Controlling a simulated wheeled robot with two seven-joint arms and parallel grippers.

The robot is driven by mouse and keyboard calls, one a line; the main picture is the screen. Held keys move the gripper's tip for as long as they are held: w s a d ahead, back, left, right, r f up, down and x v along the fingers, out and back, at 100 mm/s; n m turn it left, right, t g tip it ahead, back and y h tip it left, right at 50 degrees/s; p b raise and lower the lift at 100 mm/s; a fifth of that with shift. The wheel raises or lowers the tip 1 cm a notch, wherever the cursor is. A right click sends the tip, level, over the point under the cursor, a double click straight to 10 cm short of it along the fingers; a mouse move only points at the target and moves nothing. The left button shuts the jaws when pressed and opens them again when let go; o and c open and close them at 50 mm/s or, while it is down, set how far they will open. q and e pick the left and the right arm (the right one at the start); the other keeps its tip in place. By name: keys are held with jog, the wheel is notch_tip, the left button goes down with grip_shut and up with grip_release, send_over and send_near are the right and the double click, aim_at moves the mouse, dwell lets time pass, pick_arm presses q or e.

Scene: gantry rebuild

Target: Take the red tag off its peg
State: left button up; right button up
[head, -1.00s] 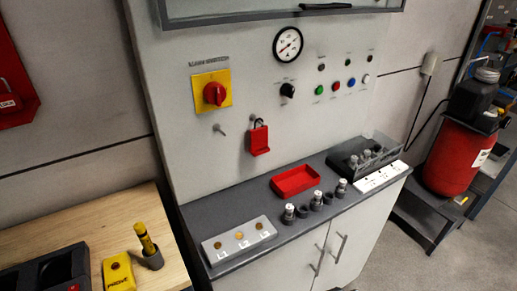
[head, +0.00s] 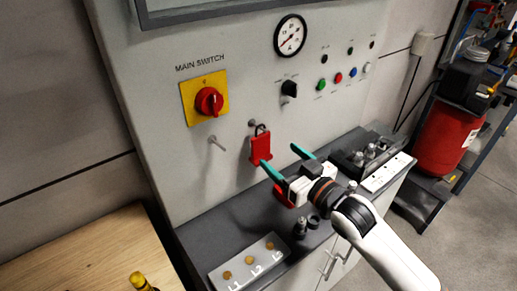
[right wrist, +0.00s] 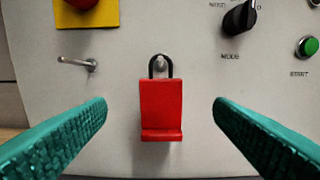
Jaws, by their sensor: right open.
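The red tag (head: 261,147) hangs by its dark loop on a peg (head: 252,123) on the grey panel. In the right wrist view the red tag (right wrist: 161,108) is centred between the fingers, with its loop over the peg (right wrist: 161,62). My right gripper (head: 281,157) is open in front of the panel, just below and to the right of the tag. In the right wrist view its two teal fingers (right wrist: 161,115) stand wide apart on either side of the tag, apart from it in the picture. My left gripper is not in view.
A bare peg (head: 217,143) sticks out left of the tag, below the yellow and red main switch (head: 208,100). A black knob (head: 289,89) is up and right.

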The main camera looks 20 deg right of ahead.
aim_at(262, 142)
jog(key=x, duration=0.3)
jog(key=p+x, duration=0.2)
jog(key=x, duration=0.1)
jog(key=shift+w+r, duration=0.15)
jog(key=shift+w, duration=0.15)
jog(key=shift+f+p+x, duration=0.25)
jog(key=shift+p+x, duration=0.05)
jog(key=shift+x, duration=0.7)
jog(key=shift+w+a, duration=0.2)
jog(key=shift+s, duration=0.1)
jog(key=c, duration=0.5)
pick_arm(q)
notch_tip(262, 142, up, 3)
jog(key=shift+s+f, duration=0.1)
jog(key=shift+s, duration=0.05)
pick_arm(e)
jog(key=c, duration=0.6)
